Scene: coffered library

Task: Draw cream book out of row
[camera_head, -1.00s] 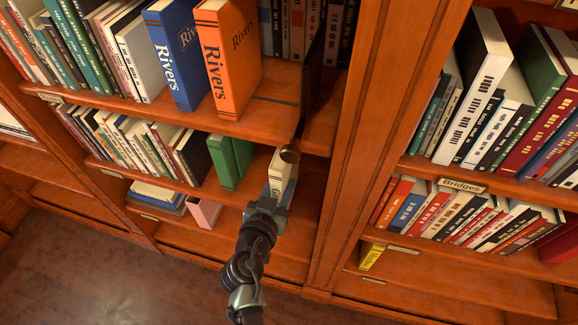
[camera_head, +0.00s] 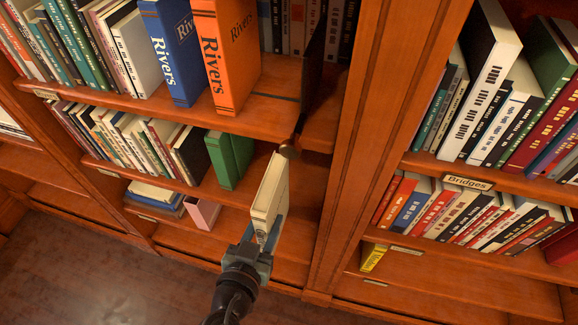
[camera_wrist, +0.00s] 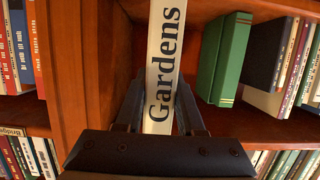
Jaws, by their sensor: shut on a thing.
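The cream book (camera_head: 268,190) stands upright at the middle shelf, its spine toward me and pulled out past the shelf's front edge. In the wrist view its spine (camera_wrist: 164,60) reads "Gardens" in dark letters. My gripper (camera_head: 256,240) is shut on the lower part of the cream book, with one finger on each side in the wrist view (camera_wrist: 158,112). Its back end and underside are partly hidden, so I cannot tell how much still rests on the shelf.
Two green books (camera_head: 229,158) stand left of the cream book, with a gap between. A wooden upright (camera_head: 345,150) rises to its right. Blue (camera_head: 172,55) and orange (camera_head: 222,60) "Rivers" books stand on the shelf above.

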